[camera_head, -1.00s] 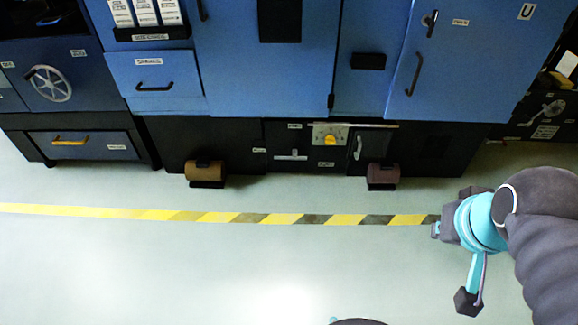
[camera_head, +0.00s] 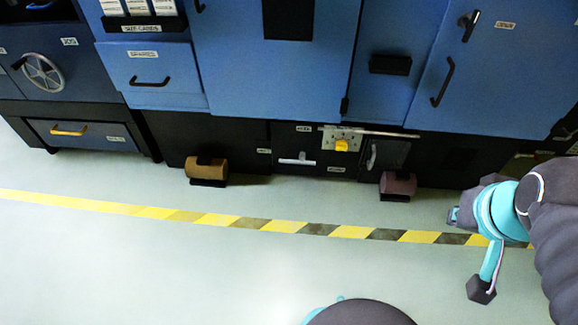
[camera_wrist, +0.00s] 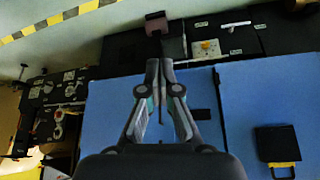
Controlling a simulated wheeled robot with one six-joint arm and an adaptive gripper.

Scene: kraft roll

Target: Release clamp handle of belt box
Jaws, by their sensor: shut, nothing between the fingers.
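The labels are too small to read, so I cannot tell which box is the belt box. In the head view, the low black base of the blue machine has a pale T-shaped handle (camera_head: 297,161), a yellow knob (camera_head: 342,145) on a plate, and an upright pale handle (camera_head: 372,155) on a dark door. The yellow knob's plate also shows in the wrist view (camera_wrist: 207,48). A dark lever (camera_head: 468,25) sits on the upper right blue door. My gripper (camera_wrist: 160,63) is shut and empty; in the head view it is at right (camera_head: 454,216), over the floor, apart from the machine.
A tan block (camera_head: 207,169) and a brown block (camera_head: 398,184) jut out at the foot of the base. A yellow-and-black floor stripe (camera_head: 218,220) runs before the machine. The floor (camera_head: 150,265) is clear. A handwheel (camera_head: 43,72) is at the left.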

